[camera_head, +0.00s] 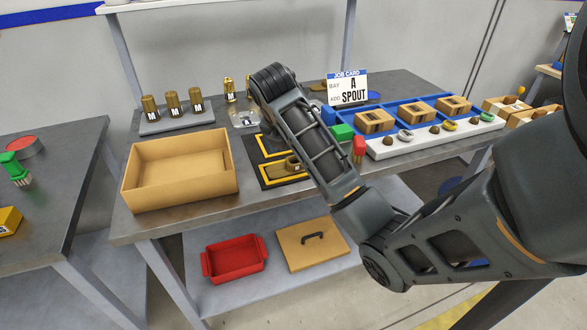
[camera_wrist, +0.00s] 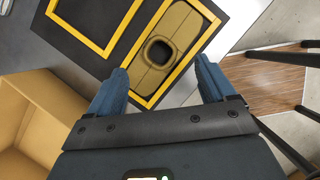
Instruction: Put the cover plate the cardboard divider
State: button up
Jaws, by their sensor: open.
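My gripper (camera_wrist: 160,78) is open and empty in the wrist view, its two blue fingers apart on either side of the near end of a brass-coloured plate with a raised square opening (camera_wrist: 178,40). The plate lies inside a yellow-outlined bay on a black mat (camera_wrist: 75,50). In the head view the plate (camera_head: 283,170) shows partly behind my arm, which hides my gripper there. I cannot tell the height of the fingers above the mat. No piece is clearly identifiable as the cardboard divider; tan slotted boxes (camera_head: 374,121) sit in a blue tray (camera_head: 401,104).
An open cardboard box (camera_head: 180,170) stands left of the mat. Brass cylinders marked M (camera_head: 172,102) stand behind it. A job card (camera_head: 347,89) reads bay A, add spout. A white strip (camera_head: 430,141) holds small parts. A red bin (camera_head: 234,258) is on the lower shelf.

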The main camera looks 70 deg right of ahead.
aim_at(293, 157)
jog(key=shift+b+x, duration=1.65)
jog(key=shift+x, duration=0.95)
jog(key=shift+d, duration=0.2)
jog(key=shift+c, duration=0.2)
jog(key=shift+r, duration=0.1)
jog(key=c, duration=1.5)
jog(key=shift+o, duration=0.2)
jog(key=shift+r, duration=0.1)
